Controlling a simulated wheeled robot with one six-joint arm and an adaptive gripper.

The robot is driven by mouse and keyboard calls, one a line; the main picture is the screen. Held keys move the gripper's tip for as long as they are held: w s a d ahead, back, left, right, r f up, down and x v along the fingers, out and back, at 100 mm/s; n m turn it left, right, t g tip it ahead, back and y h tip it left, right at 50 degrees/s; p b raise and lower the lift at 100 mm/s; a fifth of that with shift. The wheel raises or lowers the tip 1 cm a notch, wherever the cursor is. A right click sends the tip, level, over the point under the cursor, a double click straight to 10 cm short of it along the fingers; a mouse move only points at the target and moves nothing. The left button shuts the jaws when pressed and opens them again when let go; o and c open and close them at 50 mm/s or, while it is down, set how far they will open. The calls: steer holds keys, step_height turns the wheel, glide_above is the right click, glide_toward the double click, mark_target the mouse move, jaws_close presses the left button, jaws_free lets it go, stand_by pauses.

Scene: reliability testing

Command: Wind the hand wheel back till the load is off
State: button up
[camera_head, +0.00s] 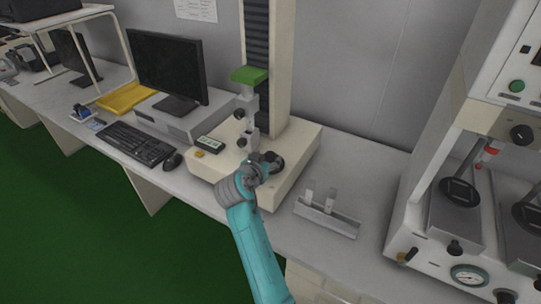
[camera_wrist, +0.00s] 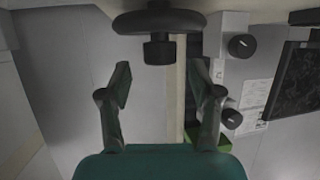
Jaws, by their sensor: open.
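The black hand wheel (camera_wrist: 160,20) shows at the top of the wrist view, with a short dark knob (camera_wrist: 159,49) on it. In the head view the dark wheel (camera_head: 277,164) sits on the cream base of the test stand, partly hidden by my arm's end. My gripper (camera_wrist: 162,75) is open and empty; its two fingers stand apart on either side of the knob's line, with a visible gap between them and the knob. In the head view my gripper (camera_head: 262,160) is beside the wheel. I cannot tell whether it touches it.
The stand's column (camera_head: 270,60) carries a green crosshead (camera_head: 249,75) above grips with black knobs. A small display (camera_head: 210,144) and yellow button (camera_head: 199,154) are on the base. A metal tray with pale strips (camera_head: 326,217) lies right. A keyboard (camera_head: 137,143) and mouse lie left.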

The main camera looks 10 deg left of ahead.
mark_target(269, 156)
steer(key=shift+x, duration=1.9)
steer(key=shift+c, duration=0.2)
steer(key=c, duration=1.1)
